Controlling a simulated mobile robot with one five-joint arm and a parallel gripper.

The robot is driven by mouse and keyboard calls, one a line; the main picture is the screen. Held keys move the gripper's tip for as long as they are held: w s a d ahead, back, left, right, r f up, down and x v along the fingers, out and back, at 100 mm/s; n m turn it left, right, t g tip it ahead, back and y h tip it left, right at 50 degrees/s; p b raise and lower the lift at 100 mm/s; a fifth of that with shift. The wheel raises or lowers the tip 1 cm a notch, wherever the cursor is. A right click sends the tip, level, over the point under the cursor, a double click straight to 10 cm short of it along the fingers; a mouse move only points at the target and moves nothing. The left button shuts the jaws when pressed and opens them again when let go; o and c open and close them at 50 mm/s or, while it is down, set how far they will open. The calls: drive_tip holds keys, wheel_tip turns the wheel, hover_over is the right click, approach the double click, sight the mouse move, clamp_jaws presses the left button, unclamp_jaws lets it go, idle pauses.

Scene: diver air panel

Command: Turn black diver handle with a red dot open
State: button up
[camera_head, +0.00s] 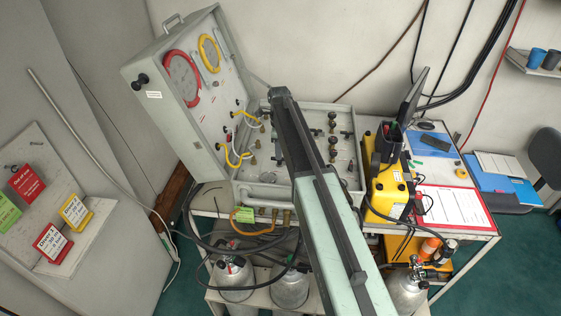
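The diver air panel is an open grey case; its flat part (318,109) lies on the cart, with its lid (150,72) standing up at the left. Several small dark handles or knobs, such as one dark handle (332,127), stand in a column on the panel right of my arm. Others are partly covered by my arm. They are too small to tell which one is black with a red dot, or how it is turned. My arm reaches up over the middle of the panel from the bottom of the picture. My gripper cannot be made out.
A yellow device (386,180) stands close to the panel's right side. The raised lid bears a red-rimmed gauge (182,79), a yellow-rimmed gauge (209,53) and yellow hoses. Gas cylinders (233,276) and hoses are below the cart top. A red-edged sheet (452,207) lies at the right.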

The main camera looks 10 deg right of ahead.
wheel_tip(320, 180, down, 3)
drive_tip(key=shift+r+b, duration=0.1)
drive_tip(key=shift+b, duration=0.55)
drive_tip(key=shift+r, duration=0.15)
clamp_jaws()
